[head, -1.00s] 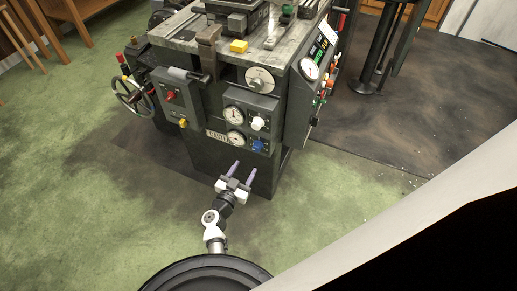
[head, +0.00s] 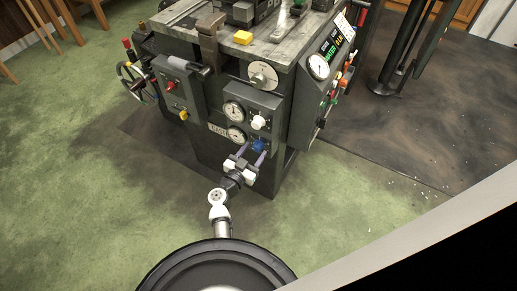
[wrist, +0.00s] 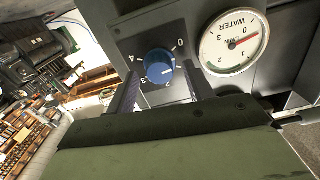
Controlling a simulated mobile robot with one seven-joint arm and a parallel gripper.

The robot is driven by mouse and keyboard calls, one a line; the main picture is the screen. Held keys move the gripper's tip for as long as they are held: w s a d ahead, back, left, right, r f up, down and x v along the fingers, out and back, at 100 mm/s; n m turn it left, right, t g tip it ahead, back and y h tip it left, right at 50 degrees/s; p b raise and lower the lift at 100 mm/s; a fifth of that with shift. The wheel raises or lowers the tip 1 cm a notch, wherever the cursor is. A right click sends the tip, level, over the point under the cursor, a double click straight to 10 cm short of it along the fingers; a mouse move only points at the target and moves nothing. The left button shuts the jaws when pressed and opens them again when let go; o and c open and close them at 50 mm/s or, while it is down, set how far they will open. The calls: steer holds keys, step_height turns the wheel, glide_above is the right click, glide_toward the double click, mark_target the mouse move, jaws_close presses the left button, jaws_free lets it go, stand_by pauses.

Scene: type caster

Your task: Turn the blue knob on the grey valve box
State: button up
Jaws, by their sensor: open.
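The blue knob (head: 258,146) sits on the lower right of the grey valve box (head: 262,101), beside the lower gauge and below a white knob. In the wrist view the blue knob (wrist: 159,65) has a white pointer line and a printed number scale around it. My gripper (head: 252,150) is open in front of the blue knob. In the wrist view its fingers (wrist: 160,92) stand on either side of the knob, with gaps visible. I cannot tell how deep the fingertips reach around it.
A white water gauge (wrist: 235,41) is right beside the knob in the wrist view. A sloped panel (head: 318,85) with a gauge and coloured levers stands at the right. A handwheel (head: 137,82) is at the left. Green floor around the machine is open.

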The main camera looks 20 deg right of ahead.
steer(key=shift+w+d, duration=0.25)
steer(key=shift+d, duration=0.05)
steer(key=c, duration=1)
steer(key=shift+o, duration=0.2)
steer(key=shift+r+m, duration=0.1)
steer(key=shift+m, duration=0.2)
steer(key=shift+f+m, duration=0.2)
steer(key=shift+m, duration=8.3)
